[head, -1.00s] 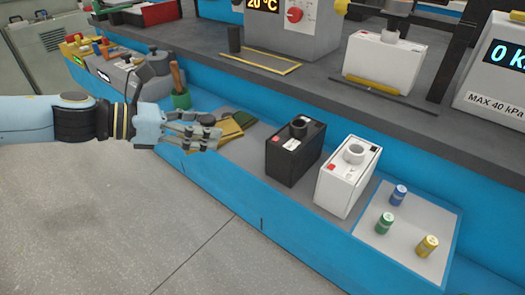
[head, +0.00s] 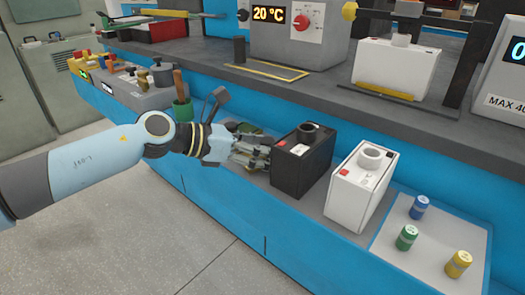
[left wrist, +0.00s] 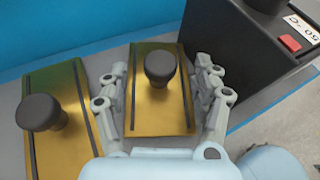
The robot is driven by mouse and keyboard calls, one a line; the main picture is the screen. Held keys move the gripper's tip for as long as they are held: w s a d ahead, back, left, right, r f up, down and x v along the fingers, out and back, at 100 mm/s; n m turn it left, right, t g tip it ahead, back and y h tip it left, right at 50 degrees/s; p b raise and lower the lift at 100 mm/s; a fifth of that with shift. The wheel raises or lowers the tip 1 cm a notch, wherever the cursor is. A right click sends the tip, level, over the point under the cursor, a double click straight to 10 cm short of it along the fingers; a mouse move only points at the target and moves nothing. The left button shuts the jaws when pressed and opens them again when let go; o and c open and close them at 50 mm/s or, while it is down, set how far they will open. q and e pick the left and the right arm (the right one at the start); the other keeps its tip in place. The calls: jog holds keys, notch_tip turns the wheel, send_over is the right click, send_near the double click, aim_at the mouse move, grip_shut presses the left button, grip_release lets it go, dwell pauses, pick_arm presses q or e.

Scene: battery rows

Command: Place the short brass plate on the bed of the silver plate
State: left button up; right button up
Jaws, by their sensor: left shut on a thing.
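A longer brass plate (left wrist: 65,82), also with a dark knob, lies to the left, apart from the held one. I cannot make out the silver plate. My right gripper is out of view.
The black box (head: 300,170) stands close to the right of my left gripper. A white box (head: 355,195) and a pale tray (head: 435,235) with small coloured cylinders are further right. The raised grey shelf (head: 330,100) runs behind.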

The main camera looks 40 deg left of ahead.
pick_arm(q)
jog(key=shift+f, duration=0.25)
jog(key=o, duration=1.4)
jog(key=shift+f, duration=0.1)
